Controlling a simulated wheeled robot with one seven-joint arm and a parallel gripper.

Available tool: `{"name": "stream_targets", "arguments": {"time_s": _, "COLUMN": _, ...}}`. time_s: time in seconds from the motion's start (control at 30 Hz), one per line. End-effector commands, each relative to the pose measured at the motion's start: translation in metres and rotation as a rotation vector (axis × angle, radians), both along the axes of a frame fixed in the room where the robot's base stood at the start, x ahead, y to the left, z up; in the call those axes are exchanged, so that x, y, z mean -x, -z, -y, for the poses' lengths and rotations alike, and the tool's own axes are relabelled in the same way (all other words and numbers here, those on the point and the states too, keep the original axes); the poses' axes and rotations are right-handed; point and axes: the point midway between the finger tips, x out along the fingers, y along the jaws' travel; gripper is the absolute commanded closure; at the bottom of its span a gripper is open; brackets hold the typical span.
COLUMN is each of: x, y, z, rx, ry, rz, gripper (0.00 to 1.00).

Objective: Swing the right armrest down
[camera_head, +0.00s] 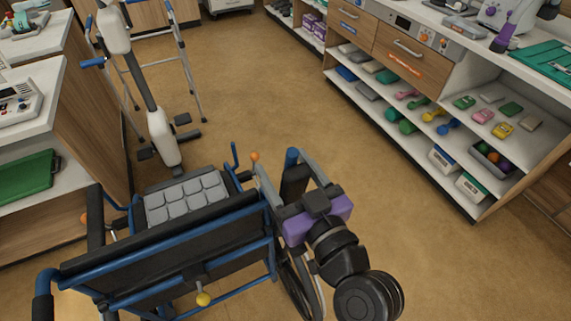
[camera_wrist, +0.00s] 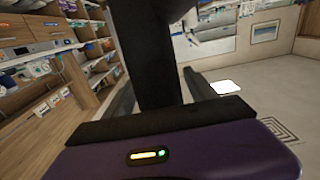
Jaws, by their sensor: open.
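The wheelchair (camera_head: 165,250) has a blue frame and a grey padded seat, seen from behind in the head view. Its right armrest (camera_head: 294,182) appears as a dark pad with a blue tube end, standing up on the chair's right side. My gripper (camera_head: 288,170), with its purple body, is at that armrest. Its jaws are open, with a finger on either side of the pad. In the wrist view the dark upright armrest (camera_wrist: 145,50) rises between my fingers; I cannot tell whether they touch it. The armrest's lower end and hinge are hidden by my gripper.
A shelf unit (camera_head: 470,150) with drawers and small weights stands at the right. A walking frame (camera_head: 185,65) and a white-and-grey post stand beyond the chair. A counter (camera_head: 40,95) is at the left. The brown floor between is clear.

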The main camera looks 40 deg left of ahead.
Motion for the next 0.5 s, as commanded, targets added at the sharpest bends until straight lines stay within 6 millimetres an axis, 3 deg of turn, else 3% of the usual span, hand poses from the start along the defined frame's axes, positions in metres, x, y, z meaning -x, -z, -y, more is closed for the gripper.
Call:
{"name": "stream_targets", "arguments": {"time_s": 0.23, "x": -0.0005, "y": 0.0001, "z": -0.001, "rx": 0.0, "ry": 0.0, "rz": 0.0, "gripper": 0.35}}
{"name": "stream_targets", "arguments": {"time_s": 0.5, "x": -0.0004, "y": 0.0001, "z": -0.0008, "rx": 0.0, "ry": 0.0, "rz": 0.0, "gripper": 0.86}}
